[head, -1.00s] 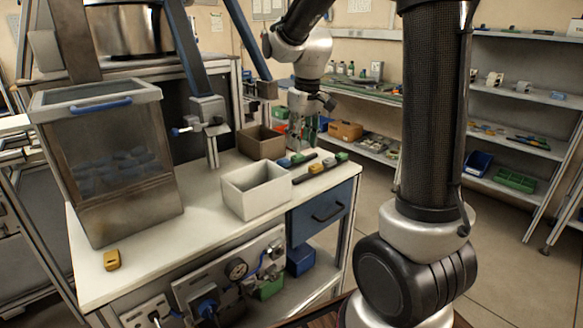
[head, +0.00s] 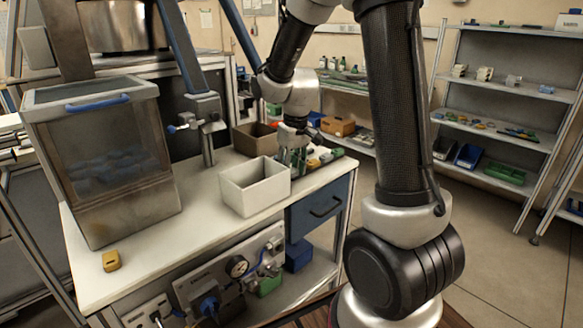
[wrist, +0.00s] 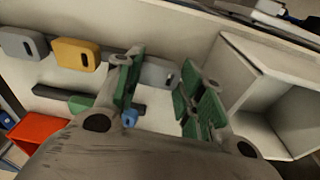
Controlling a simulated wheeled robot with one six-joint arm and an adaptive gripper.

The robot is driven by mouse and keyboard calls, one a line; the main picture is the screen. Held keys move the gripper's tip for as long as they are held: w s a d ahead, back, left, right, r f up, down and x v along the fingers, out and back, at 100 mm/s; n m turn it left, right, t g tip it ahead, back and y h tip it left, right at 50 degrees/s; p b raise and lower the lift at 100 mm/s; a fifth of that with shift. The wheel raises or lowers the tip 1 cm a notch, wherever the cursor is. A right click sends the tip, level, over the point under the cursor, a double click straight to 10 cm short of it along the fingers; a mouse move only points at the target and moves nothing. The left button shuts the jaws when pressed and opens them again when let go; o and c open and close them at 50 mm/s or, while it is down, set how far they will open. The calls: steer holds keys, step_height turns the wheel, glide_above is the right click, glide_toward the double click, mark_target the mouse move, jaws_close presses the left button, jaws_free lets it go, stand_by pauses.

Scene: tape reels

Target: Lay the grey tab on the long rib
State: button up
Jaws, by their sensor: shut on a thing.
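My gripper (wrist: 160,90), with green finger pads, is shut on a grey tab (wrist: 158,72), which shows between its fingers in the wrist view. In the head view my gripper (head: 293,157) is low over the right end of the white bench, behind the pale box. A dark rib (wrist: 108,50) runs behind a yellow tab (wrist: 77,54) and another grey tab (wrist: 20,45). A second dark strip (wrist: 62,95) lies nearer, with a green piece and a small blue piece (wrist: 130,118) by it. I cannot tell which strip is the long rib, or whether the held tab touches one.
The pale open box (head: 255,190) stands close beside my gripper; its wall also shows in the wrist view (wrist: 240,65). A brown box (head: 255,138) is behind it. A clear-fronted bin (head: 105,170) and a loose yellow tab (head: 111,261) are at left. The bench's front middle is clear.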

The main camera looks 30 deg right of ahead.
steer(key=shift+f, duration=0.15)
steer(key=o, duration=0.4)
step_height(320, 180, up, 12)
steer(key=s, duration=0.1)
steer(key=s+d+r+m+t, duration=0.1)
steer(key=s, duration=1)
steer(key=s+r+m+t, duration=0.1)
steer(key=s+r, duration=0.1)
steer(key=s, duration=1)
steer(key=shift+d+r+t, duration=0.25)
steer(key=shift+d+t, duration=0.15)
